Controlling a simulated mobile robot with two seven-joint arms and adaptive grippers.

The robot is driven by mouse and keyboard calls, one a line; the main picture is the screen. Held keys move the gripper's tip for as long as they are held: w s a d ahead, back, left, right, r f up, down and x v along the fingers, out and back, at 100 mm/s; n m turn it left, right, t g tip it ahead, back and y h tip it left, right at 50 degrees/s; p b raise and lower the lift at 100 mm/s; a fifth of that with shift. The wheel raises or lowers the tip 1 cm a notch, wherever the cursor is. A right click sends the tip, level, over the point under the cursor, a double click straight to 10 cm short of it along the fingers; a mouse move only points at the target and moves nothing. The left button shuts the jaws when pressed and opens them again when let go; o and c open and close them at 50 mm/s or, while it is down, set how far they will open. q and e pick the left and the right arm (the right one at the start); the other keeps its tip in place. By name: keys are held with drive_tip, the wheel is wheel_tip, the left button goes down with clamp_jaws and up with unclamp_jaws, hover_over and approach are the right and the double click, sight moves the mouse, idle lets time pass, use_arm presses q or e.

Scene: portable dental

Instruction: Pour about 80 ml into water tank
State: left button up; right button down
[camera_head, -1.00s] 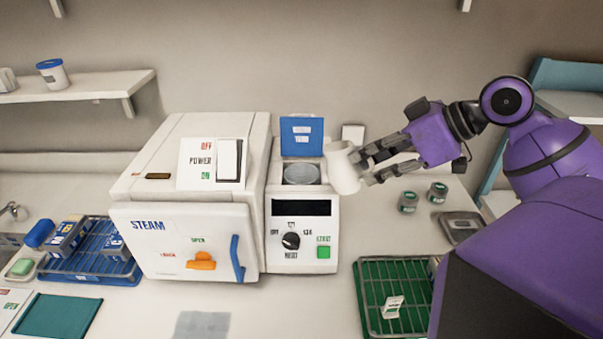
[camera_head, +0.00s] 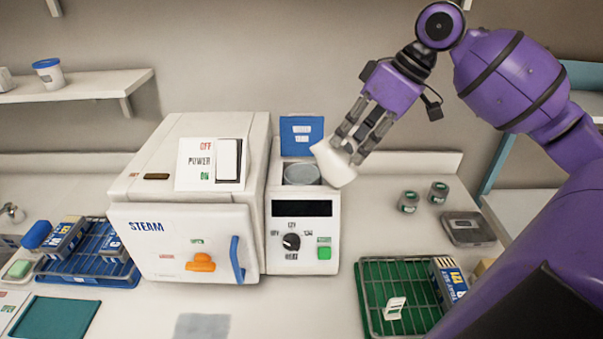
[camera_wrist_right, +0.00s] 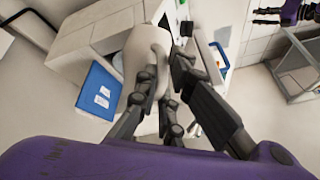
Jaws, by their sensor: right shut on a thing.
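My right gripper (camera_head: 358,135) is shut on a white cup (camera_head: 333,163), held above the right edge of the sterilizer's control unit. The cup is tilted, its mouth end toward the water tank (camera_head: 301,174), the round opening on top of the unit. The tank's blue lid (camera_head: 301,136) stands open behind it. In the right wrist view the cup (camera_wrist_right: 146,52) sits between the fingers (camera_wrist_right: 166,85), with the blue lid (camera_wrist_right: 98,92) to its left. I cannot see any liquid stream or the level in the cup.
The white steam sterilizer (camera_head: 188,215) stands left of the tank, its door shut. Two small jars (camera_head: 424,197) and a grey scale (camera_head: 467,229) are on the right counter. A green rack (camera_head: 376,267) is in front, a blue rack (camera_head: 88,275) at left.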

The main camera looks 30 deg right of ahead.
drive_tip(key=shift+w+r, duration=0.2)
drive_tip(key=shift+r, duration=0.05)
drive_tip(key=shift+w+a+g, duration=0.1)
drive_tip(key=shift+w+g, duration=0.1)
drive_tip(key=shift+g, duration=0.4)
